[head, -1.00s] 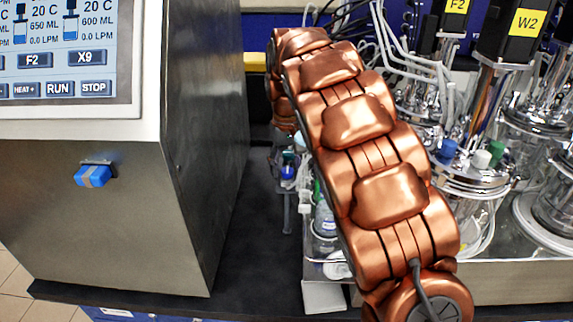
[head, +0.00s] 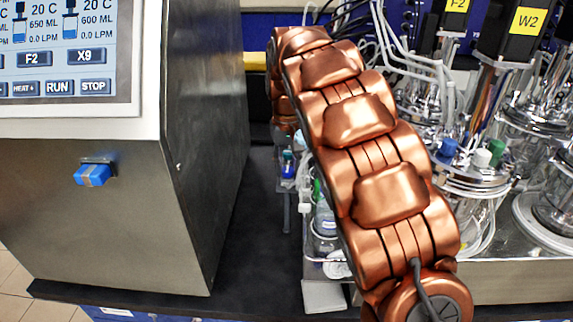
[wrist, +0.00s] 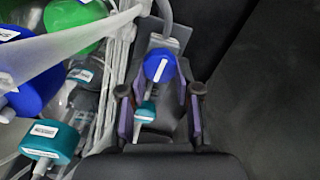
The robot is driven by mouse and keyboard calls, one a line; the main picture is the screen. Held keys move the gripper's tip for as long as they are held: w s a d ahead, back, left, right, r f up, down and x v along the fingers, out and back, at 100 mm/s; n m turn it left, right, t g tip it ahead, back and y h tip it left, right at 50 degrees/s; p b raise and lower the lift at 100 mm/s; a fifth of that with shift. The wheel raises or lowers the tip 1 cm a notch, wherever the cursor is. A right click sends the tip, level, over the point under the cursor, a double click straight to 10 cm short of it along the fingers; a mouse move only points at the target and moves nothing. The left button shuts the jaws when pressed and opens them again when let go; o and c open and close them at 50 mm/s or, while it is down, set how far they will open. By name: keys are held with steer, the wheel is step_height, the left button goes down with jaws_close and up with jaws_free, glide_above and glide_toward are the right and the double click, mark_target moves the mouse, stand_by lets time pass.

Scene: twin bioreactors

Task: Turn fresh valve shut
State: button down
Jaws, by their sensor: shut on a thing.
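In the wrist view a blue valve knob (wrist: 160,67) with a white line on top stands at the far end of my gripper (wrist: 157,85). The line runs roughly along my fingers, slightly tilted. The purple-padded fingers are on both sides of the knob, and my gripper is shut on it. A smaller teal knob (wrist: 145,111) sits between the fingers, nearer my palm. I cannot read a name on either knob. In the head view my own copper arm covers the gripper; a small blue part (head: 288,168) shows left of the arm.
Left in the wrist view are labelled bottles with green (wrist: 75,20), blue and teal (wrist: 50,142) caps, close to my left finger. A pale tube (wrist: 85,38) crosses above them. In the head view a control cabinet (head: 90,200) stands left, and glass bioreactors (head: 475,185) right.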

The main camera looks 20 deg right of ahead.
mark_target(289, 169)
steer(key=m, duration=0.3)
steer(key=shift+m+b, duration=0.3)
steer(key=shift+m, duration=0.1)
steer(key=m, duration=0.4)
steer(key=shift+d+m, duration=0.1)
steer(key=shift+m, duration=0.2)
steer(key=m, duration=0.4)
steer(key=shift+s+d, duration=0.1)
steer(key=shift+m, duration=2.4)
steer(key=c, duration=0.8)
jaws_free()
steer(key=shift+r, duration=0.1)
steer(key=shift+s+r, duration=0.1)
steer(key=shift+r, duration=3.55)
